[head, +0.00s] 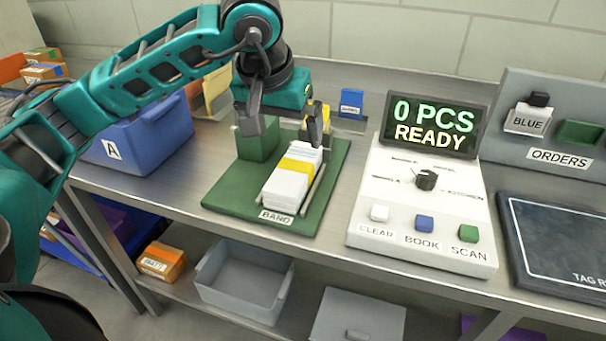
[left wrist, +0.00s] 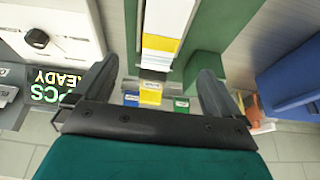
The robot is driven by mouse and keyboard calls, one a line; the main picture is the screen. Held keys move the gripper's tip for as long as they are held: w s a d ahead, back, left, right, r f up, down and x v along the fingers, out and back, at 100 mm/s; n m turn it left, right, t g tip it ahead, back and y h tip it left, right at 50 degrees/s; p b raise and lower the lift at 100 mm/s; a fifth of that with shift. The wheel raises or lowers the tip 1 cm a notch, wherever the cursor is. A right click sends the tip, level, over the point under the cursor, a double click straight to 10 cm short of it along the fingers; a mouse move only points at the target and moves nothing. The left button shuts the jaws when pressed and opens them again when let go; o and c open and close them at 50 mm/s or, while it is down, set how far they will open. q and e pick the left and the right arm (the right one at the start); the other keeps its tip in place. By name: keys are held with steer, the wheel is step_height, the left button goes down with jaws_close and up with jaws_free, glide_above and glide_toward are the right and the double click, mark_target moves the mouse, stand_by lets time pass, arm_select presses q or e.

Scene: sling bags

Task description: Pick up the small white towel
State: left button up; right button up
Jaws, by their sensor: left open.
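A white folded stack that looks like towels (head: 285,188) lies on the green board (head: 225,190) marked BAND, with a yellow band across it. I cannot tell single towels apart in it. The stack also shows at the top of the left wrist view (left wrist: 168,16). My left gripper (head: 284,122) is open and empty above the far end of the stack. In the left wrist view, its two fingers (left wrist: 152,90) stand apart with the yellow band beyond them. My right gripper is in neither view.
A blue bin (head: 150,140) marked A stands left of the board, and a green block (head: 258,146) stands at its back. A white console (head: 420,205) with a READY display (head: 433,124) is to the right. A grey bin (head: 245,280) sits on the lower shelf.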

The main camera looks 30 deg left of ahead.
arm_select(q)
glide_above(295, 166)
steer(key=s, duration=0.3)
steer(key=f, duration=0.5)
steer(key=shift+d+f, duration=0.3)
steer(key=shift+d, duration=0.1)
steer(key=shift+w+x, duration=0.2)
steer(key=shift+x, duration=2.7)
steer(key=shift+c, duration=0.4)
steer(key=shift+a+r, duration=0.1)
steer(key=c, duration=1)
steer(key=shift+c, duration=0.5)
steer(key=shift+r, duration=0.1)
